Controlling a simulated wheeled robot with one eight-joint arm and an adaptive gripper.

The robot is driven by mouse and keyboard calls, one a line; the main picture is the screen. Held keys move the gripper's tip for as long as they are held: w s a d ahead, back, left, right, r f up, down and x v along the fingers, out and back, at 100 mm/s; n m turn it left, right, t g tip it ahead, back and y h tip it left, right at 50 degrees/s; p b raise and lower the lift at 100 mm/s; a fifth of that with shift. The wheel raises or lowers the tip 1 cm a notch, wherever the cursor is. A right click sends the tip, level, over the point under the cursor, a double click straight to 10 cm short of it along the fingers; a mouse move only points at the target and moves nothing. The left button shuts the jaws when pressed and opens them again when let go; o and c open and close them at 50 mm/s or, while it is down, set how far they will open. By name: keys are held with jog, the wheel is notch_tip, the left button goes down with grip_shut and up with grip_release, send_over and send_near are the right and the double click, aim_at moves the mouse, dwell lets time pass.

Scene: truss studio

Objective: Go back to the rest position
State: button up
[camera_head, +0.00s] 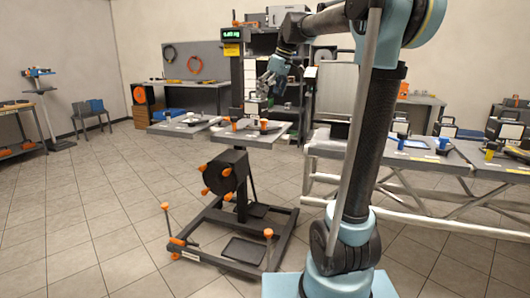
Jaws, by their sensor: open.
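My gripper (264,87) is at the end of my raised arm, a little left of the picture's middle. It is small in the view, and its fingers are open. It hangs above the right tray (268,138) of the black wheeled stand. I see nothing held between the fingers. A small pale item (253,106) is just below the gripper, and I cannot tell whether they touch. My arm's thick black and light-blue links fill the right foreground and hide part of the bench behind.
The wheeled stand (229,173) has orange knobs and low legs spreading over the floor. A long truss-framed bench (415,165) with tools stands at the right. A workbench (199,97) and shelves are at the back. A chair (90,115) is at the far left. The tiled floor (85,215) at left is clear.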

jog(key=s+d+f+m+h, duration=0.1)
jog(key=s+d+f+m, duration=0.2)
jog(key=s+f, duration=0.8)
jog(key=s+d+f+m+h, duration=0.1)
jog(key=s+d+f+m, duration=0.3)
jog(key=s+d+f, duration=0.4)
jog(key=s+d+f+m+h, duration=0.1)
jog(key=s+d+f+m, duration=0.3)
jog(key=s+f, duration=1)
jog(key=shift+s+d+f+h, duration=0.3)
jog(key=shift+s+d+f, duration=0.1)
jog(key=shift+s+d, duration=0.75)
jog(key=shift+w+f, duration=0.2)
jog(key=shift+w, duration=0.3)
jog(key=shift+c, duration=0.2)
